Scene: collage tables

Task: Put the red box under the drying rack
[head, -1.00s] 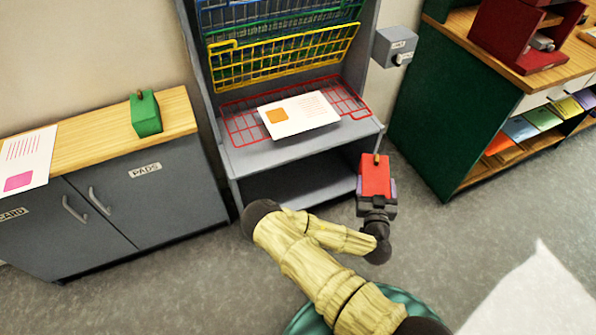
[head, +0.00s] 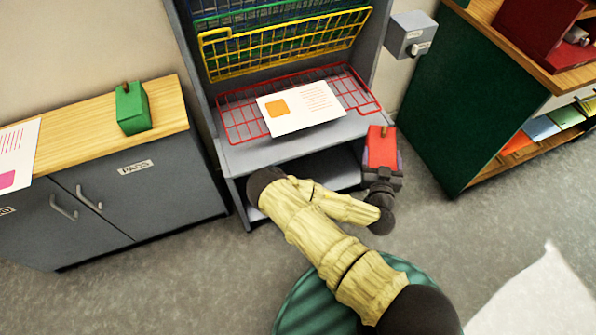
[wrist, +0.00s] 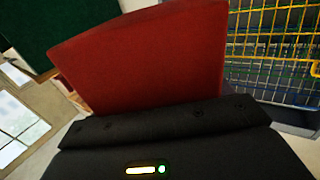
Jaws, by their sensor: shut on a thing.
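The red box (head: 381,148), with a small tan knob on top, is held in my gripper (head: 383,172) at the front right of the drying rack. My gripper is shut on it. In the wrist view the red box (wrist: 140,58) fills the upper middle, just beyond my gripper (wrist: 165,122). The grey drying rack (head: 222,157) has a red wire shelf (head: 236,118) folded down with a printed sheet (head: 298,107) on it. A yellow wire shelf (head: 285,45) is tilted up above. Below the rack's ledge is an open space, partly hidden by my arm.
A low cabinet (head: 150,190) with a wooden top stands at left, bearing a green box (head: 132,108) and a sheet. A green-sided shelf unit (head: 452,95) stands at right. A small grey box (head: 411,36) is fixed to the rack's side.

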